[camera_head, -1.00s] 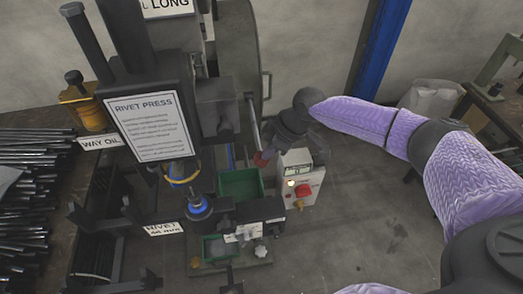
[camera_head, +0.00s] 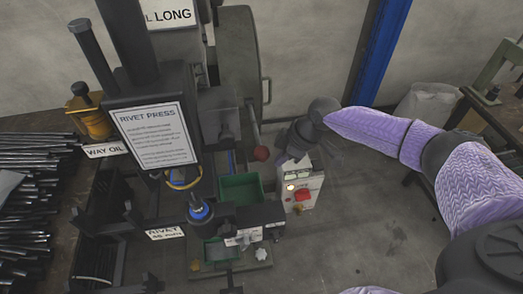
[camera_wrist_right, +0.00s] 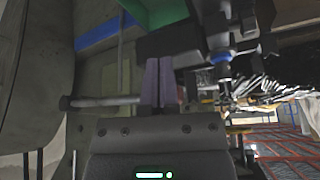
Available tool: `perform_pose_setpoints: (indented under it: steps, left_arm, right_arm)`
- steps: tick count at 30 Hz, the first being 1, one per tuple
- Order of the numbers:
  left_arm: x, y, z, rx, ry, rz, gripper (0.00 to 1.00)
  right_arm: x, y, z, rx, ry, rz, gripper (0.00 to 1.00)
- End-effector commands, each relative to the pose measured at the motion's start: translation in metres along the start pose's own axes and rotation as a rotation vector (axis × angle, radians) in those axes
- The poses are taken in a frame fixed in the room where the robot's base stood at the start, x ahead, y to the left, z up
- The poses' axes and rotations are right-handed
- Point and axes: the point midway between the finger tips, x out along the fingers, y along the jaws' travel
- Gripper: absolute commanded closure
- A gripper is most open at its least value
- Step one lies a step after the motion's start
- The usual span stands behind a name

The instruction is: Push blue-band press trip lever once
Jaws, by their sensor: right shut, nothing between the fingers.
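The rivet press (camera_head: 155,135) with a blue band (camera_head: 199,211) around its lower ram stands left of centre in the head view. Its trip lever, a grey rod with a red ball knob (camera_head: 261,153), hangs on the press's right side. My right gripper (camera_head: 284,144) is just right of the knob; a small gap seems to show. In the right wrist view its fingers (camera_wrist_right: 160,82) are shut together and empty. A grey rod (camera_wrist_right: 105,101) runs up to them there from the left; contact cannot be told, and no red knob shows. My left gripper is out of view.
A control box (camera_head: 300,186) with a red switch stands below my right gripper. A green bin (camera_head: 240,188) sits at the press. Metal rods (camera_head: 30,190) lie on the left. Open floor (camera_head: 370,220) is at the right.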

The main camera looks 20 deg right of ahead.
Motion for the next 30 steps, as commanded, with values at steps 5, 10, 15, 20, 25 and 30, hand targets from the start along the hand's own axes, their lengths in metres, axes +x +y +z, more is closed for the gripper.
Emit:
perform_pose_setpoints:
  steps: [5, 10, 15, 20, 25, 30]
  left_arm:
    - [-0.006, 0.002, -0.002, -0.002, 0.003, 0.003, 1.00]
    - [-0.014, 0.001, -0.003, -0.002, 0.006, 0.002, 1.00]
    - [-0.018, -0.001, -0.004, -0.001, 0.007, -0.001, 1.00]
    - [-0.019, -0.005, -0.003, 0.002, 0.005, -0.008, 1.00]
    - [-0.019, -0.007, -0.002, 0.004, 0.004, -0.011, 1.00]
    - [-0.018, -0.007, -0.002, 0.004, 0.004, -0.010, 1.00]
  right_arm:
    - [-0.022, 0.001, -0.001, 0.000, 0.000, 0.003, 1.00]
    - [-0.061, 0.001, -0.001, 0.000, 0.000, 0.004, 1.00]
    - [-0.088, 0.001, 0.000, 0.000, -0.001, 0.002, 1.00]
    - [-0.099, 0.000, 0.000, 0.001, -0.001, 0.000, 1.00]
    - [-0.099, 0.000, 0.000, 0.000, -0.001, -0.001, 1.00]
    - [-0.099, 0.000, 0.000, 0.000, 0.000, 0.000, 1.00]
